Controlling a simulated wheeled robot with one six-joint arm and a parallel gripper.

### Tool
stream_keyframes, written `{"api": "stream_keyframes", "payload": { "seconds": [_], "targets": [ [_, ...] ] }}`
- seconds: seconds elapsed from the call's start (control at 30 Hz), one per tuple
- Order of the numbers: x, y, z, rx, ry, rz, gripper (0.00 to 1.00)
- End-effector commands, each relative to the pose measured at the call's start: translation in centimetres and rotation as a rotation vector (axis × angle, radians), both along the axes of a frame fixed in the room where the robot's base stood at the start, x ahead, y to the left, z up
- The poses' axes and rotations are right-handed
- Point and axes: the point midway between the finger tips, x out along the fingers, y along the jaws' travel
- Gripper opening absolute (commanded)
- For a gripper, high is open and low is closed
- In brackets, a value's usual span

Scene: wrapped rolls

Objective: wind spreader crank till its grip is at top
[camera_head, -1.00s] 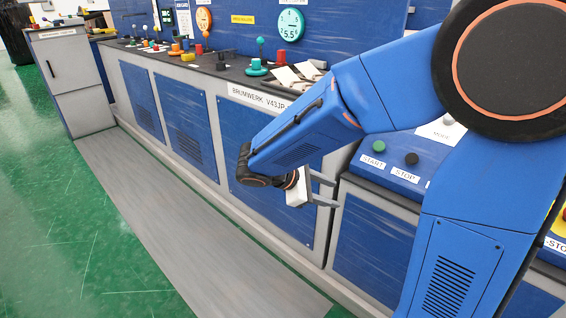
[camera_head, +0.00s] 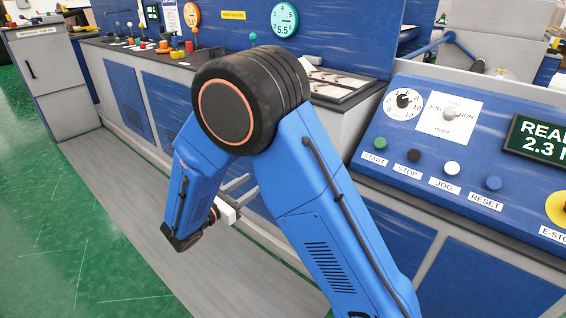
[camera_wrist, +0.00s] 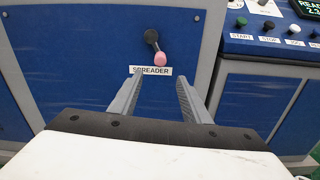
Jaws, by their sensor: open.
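The spreader crank (camera_wrist: 152,40) is on the blue front panel in the wrist view. It has a black hub and arm, and its pink grip (camera_wrist: 160,60) hangs at the bottom, slightly right of the hub. A white SPREADER label (camera_wrist: 152,71) is just below the grip. My gripper (camera_wrist: 157,79) is open and empty, with its two grey fingers pointing toward the panel below the crank, apart from it. In the head view my gripper (camera_head: 246,186) is low in front of the machine, partly behind my arm. The crank is hidden there.
A sloped control panel (camera_head: 440,150) with several buttons and dials stands to the right. A counter (camera_head: 130,48) with several coloured knobs runs along the back left. The grey floor strip (camera_head: 130,200) in front of the machine is clear.

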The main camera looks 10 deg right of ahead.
Motion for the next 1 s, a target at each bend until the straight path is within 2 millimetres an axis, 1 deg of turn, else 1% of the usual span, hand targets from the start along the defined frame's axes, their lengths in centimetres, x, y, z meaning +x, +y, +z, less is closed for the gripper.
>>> {"api": "stream_keyframes", "payload": {
  "seconds": [0.17,0.8,1.0],
  "targets": [
    [1.1,-1.6,0.0,0.001,-0.001,-0.004,0.43],
    [7.4,-10.5,0.0,0.002,-0.001,-0.006,0.43],
    [9.1,-12.7,0.0,0.003,0.000,-0.005,0.43]
  ]
}}
